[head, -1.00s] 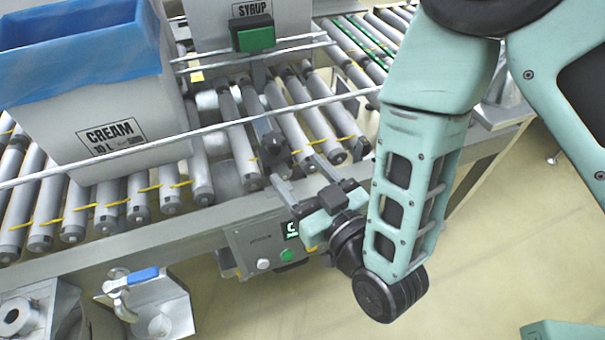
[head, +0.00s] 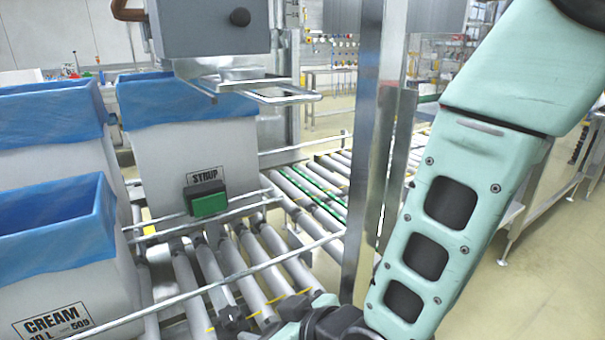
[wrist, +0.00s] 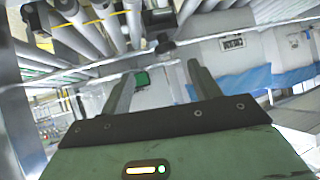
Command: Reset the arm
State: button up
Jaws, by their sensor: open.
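My arm (head: 455,215) comes down from the upper right of the head view, bent toward the bottom edge. My gripper (wrist: 160,70) is open, with its two fingers apart and nothing held between them in the wrist view. In the head view only part of the gripper shows low at the bottom edge, in front of the rollers; its fingertips are not clear there. The wrist view is tilted, with the rollers at its top and blue-lined boxes at its right.
A roller conveyor (head: 240,262) with metal guide rails runs behind the gripper. A white SYRUP box (head: 170,165) and a CREAM box (head: 75,290), both blue-lined, stand on the left. A green button box (head: 208,203) sits before SYRUP. A metal post (head: 371,130) rises close beside my arm.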

jog(key=s+d+r+g+h+p, duration=0.3)
jog(key=s+d+r+h, duration=0.1)
jog(key=d+r, duration=0.3)
jog(key=s+d+r+m+g+h+p, duration=0.1)
jog(key=s+d+r+g+h+p, duration=0.2)
jog(key=s+d+r, duration=0.4)
jog(key=d+h, duration=0.1)
jog(key=d, duration=0.4)
jog(key=shift+g, duration=0.4)
